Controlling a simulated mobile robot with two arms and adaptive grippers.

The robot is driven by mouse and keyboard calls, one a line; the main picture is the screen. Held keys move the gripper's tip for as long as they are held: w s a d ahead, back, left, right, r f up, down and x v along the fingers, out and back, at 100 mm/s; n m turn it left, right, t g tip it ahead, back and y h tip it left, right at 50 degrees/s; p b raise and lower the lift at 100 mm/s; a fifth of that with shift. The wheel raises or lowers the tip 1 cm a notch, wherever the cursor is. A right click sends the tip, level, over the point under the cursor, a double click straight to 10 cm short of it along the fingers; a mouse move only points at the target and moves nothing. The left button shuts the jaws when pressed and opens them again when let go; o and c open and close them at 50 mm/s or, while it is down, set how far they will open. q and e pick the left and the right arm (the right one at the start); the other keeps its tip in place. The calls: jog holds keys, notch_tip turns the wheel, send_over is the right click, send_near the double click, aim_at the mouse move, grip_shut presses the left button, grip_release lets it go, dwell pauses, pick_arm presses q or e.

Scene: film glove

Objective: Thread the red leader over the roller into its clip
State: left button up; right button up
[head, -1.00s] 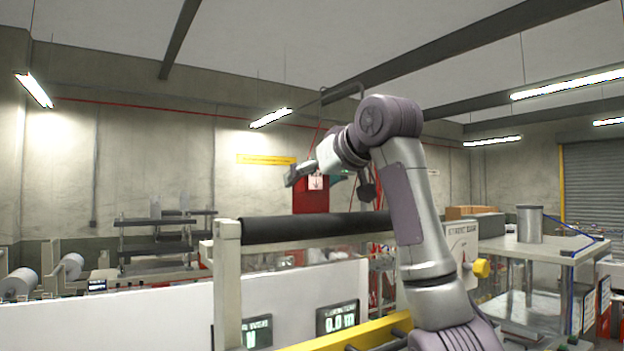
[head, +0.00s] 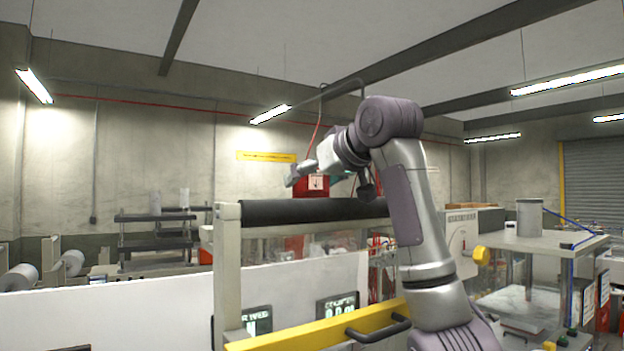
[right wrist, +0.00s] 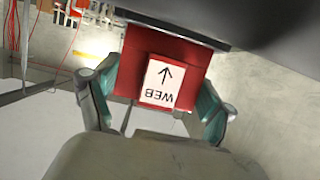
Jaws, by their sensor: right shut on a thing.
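My right gripper (head: 300,173) is above and apparently behind the black roller (head: 315,211) in the head view. It is shut on the red leader (head: 312,190), which carries a white label with an arrow. In the right wrist view the red leader (right wrist: 190,66) spans between the two fingers of the gripper (right wrist: 157,85), its label reading WEB. In the head view the roller hides part of the red, and more red shows below it. Whether the leader touches the roller is unclear. I cannot make out the clip. My left gripper is out of view.
A pale post (head: 228,265) holds the roller's left end. A yellow beam (head: 300,336) with a black handle (head: 378,328) crosses in front, near my right arm. A white panel (head: 120,312) and displays (head: 337,307) stand below the roller. A table (head: 535,241) with a metal cylinder is at right.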

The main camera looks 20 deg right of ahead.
jog(key=shift+f+b, duration=0.3)
jog(key=shift+f, duration=0.15)
jog(key=o, duration=1)
jog(key=shift+s, duration=0.1)
jog(key=v, duration=1.1)
jog(key=shift+s+r, duration=0.15)
jog(key=shift+s, duration=0.25)
